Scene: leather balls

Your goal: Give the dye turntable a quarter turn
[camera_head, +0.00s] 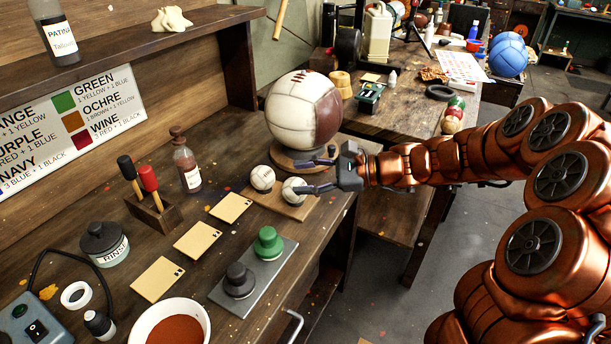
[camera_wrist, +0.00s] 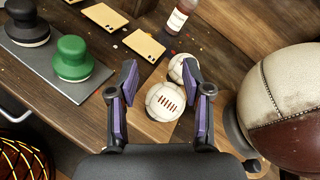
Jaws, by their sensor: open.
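The dye turntable (camera_head: 284,160) appears as a round wooden base under a large cream and maroon leather ball (camera_head: 303,108). In the wrist view the large ball (camera_wrist: 285,105) fills the right side, with part of a dark round base at its lower left. My gripper (camera_head: 318,176) is open and empty, its fingers pointing left, just in front of the turntable's right side. In the wrist view my gripper (camera_wrist: 161,75) has its fingers spread over a small white laced ball (camera_wrist: 163,101). I cannot tell whether a finger touches the turntable or a ball.
Two small white balls, one of them at the left (camera_head: 262,177), sit on a wooden board (camera_head: 292,211) close to my fingers. A brown bottle (camera_head: 187,167) stands left of the turntable. Green (camera_head: 268,242) and black stamps stand on a grey plate (camera_head: 252,280) nearer the front.

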